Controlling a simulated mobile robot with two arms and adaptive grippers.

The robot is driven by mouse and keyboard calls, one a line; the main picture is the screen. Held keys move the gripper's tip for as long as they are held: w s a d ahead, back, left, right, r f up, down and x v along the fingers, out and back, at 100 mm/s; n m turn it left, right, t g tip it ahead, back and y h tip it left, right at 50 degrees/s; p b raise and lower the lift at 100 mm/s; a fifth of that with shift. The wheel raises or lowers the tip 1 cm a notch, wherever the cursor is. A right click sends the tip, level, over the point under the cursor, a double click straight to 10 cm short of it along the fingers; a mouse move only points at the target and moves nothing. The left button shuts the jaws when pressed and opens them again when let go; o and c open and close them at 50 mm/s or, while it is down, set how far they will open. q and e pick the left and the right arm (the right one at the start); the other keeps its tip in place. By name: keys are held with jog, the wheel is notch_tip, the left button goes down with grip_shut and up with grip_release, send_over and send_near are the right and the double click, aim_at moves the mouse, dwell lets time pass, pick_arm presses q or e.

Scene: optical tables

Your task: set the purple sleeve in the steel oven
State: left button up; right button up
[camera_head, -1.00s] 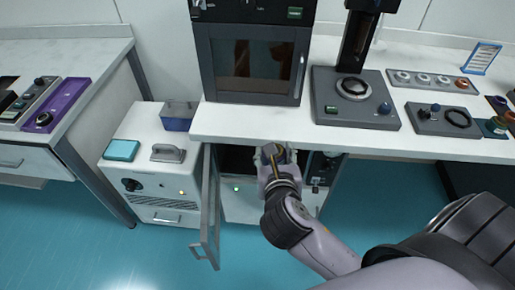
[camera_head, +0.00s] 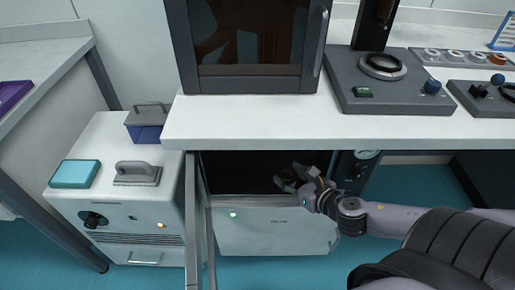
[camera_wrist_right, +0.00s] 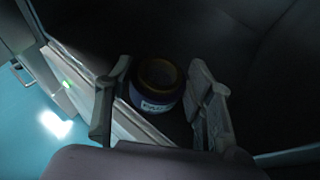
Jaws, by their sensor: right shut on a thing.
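The steel oven (camera_head: 275,228) stands below the bench with its door (camera_head: 198,235) swung open at the left and a green light on its front. My right gripper (camera_head: 290,180) is at the open mouth of its dark chamber, reaching in from the right. In the right wrist view, the purple sleeve (camera_wrist_right: 156,92), dark with a yellowish rim and a pale label, is held upright between the fingers of my right gripper (camera_wrist_right: 160,105). The dark chamber surrounds it; whether it touches the floor cannot be told. My left gripper is not in view.
A dark oven with a closed glass door (camera_head: 255,40) stands on the white bench (camera_head: 270,120) above. A white cabinet (camera_head: 130,215) at the left carries a teal box (camera_head: 75,173) and a grey handled block (camera_head: 138,174). The bench edge overhangs the chamber.

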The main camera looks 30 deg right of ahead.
jog(key=w+b, duration=0.1)
jog(key=w, duration=1.6)
jog(key=shift+a+r+b, duration=0.1)
jog(key=shift+r+b, duration=0.05)
jog(key=shift+b, duration=0.2)
jog(key=shift+w, duration=0.1)
jog(key=shift+f, duration=0.3)
notch_tip(320, 180, down, 3)
jog(key=shift+f+b, duration=0.1)
jog(key=shift+b, duration=0.85)
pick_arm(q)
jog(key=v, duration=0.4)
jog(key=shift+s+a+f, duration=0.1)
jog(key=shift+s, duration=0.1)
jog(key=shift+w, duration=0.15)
pick_arm(e)
jog(key=o, duration=1.3)
